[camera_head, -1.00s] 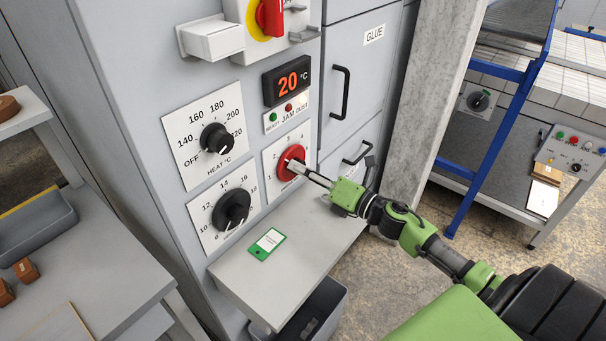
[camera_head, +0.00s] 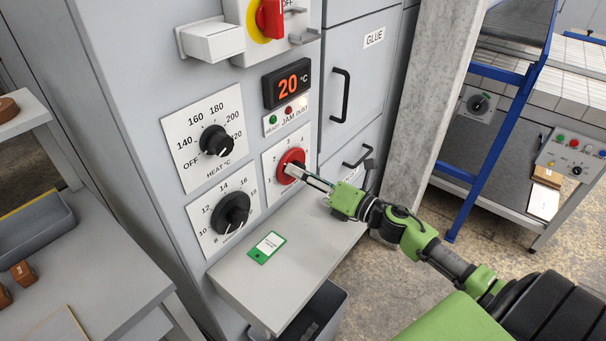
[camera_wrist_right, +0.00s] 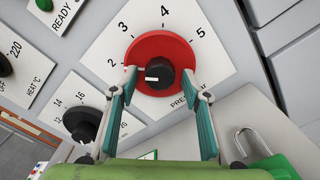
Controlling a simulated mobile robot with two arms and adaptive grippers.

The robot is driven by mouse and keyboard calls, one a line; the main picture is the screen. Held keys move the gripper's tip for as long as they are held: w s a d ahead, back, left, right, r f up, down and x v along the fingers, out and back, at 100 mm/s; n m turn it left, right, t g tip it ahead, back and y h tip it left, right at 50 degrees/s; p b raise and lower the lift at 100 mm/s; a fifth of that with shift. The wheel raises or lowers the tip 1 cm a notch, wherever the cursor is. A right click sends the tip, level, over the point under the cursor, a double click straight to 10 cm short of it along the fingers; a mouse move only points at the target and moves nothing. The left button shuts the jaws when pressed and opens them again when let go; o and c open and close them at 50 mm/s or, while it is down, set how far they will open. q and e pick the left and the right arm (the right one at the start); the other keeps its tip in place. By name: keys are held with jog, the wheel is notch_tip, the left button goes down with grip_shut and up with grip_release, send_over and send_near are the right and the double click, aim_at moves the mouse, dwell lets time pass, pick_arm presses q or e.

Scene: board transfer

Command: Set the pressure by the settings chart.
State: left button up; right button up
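The pressure dial is a red disc (camera_head: 290,158) with a black centre knob on a white plate, left of the grey door. In the right wrist view the black knob (camera_wrist_right: 158,75) has a white mark pointing left, below the 2; numerals 2 to 5 show. My right gripper (camera_head: 297,172) is at the dial; in the wrist view its fingers (camera_wrist_right: 167,88) stand apart on either side of the knob, with gaps to it. A green-edged card (camera_head: 267,246), possibly the settings chart, lies on the shelf; its text is too small to read. My left gripper is out of view.
Heat dial (camera_head: 216,140) and another black dial (camera_head: 231,212) sit left of the pressure dial. A display (camera_head: 287,83) reads 20 °C. A grey shelf (camera_head: 320,235) juts out below, with a dark bin (camera_head: 322,312) under it. A concrete pillar (camera_head: 435,110) stands right.

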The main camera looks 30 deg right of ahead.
jog(key=v, duration=1.2)
dwell(0.6)
